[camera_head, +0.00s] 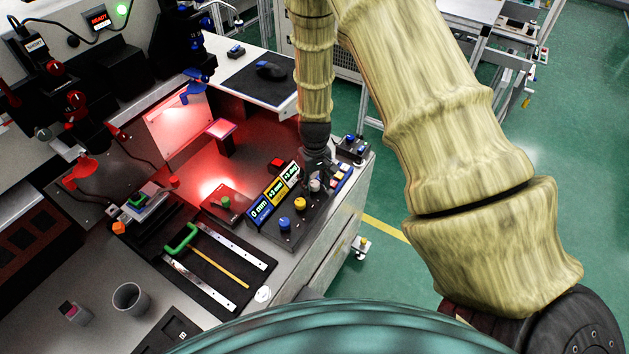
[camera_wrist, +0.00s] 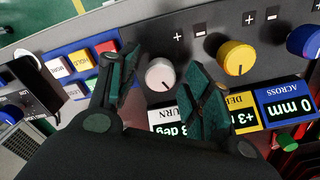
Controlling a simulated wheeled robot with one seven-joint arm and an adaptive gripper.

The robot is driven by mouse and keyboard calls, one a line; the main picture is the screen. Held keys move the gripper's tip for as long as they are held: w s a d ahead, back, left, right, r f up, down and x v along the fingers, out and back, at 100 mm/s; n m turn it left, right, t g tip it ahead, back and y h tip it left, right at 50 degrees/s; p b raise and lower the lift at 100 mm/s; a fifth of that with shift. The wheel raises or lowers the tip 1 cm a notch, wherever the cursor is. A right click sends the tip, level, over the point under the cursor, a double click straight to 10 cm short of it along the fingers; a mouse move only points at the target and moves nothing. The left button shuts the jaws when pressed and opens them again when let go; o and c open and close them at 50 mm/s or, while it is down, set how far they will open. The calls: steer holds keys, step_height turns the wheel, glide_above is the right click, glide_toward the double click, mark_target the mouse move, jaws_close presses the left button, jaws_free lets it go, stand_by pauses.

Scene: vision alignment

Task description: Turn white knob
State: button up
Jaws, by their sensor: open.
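The white knob (camera_wrist: 160,74) sits on a dark control panel in the wrist view, with a dark pointer mark at its lower edge. My gripper (camera_wrist: 158,90) is open, with one green-grey finger on each side of the knob. I cannot tell whether the fingers touch it. In the head view the white knob (camera_head: 315,185) shows just below my gripper (camera_head: 316,172), at the back end of the panel's knob row. A display with a white label below the knob is partly hidden by the right finger.
A yellow knob (camera_wrist: 236,58) and a blue knob (camera_wrist: 304,41) stand to the right on the same panel. Coloured push buttons (camera_wrist: 80,61) lie to the left. In the head view, a black tray (camera_head: 205,262) with metal strips lies left of the panel.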

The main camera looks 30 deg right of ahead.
steer(key=shift+c, duration=0.3)
steer(key=c, duration=1)
steer(key=m, duration=0.3)
steer(key=shift+r+m+p, duration=0.1)
steer(key=shift+m+p, duration=0.2)
steer(key=shift+p, duration=0.05)
steer(key=shift+w+d+m, duration=0.1)
steer(key=shift+m, duration=1.7)
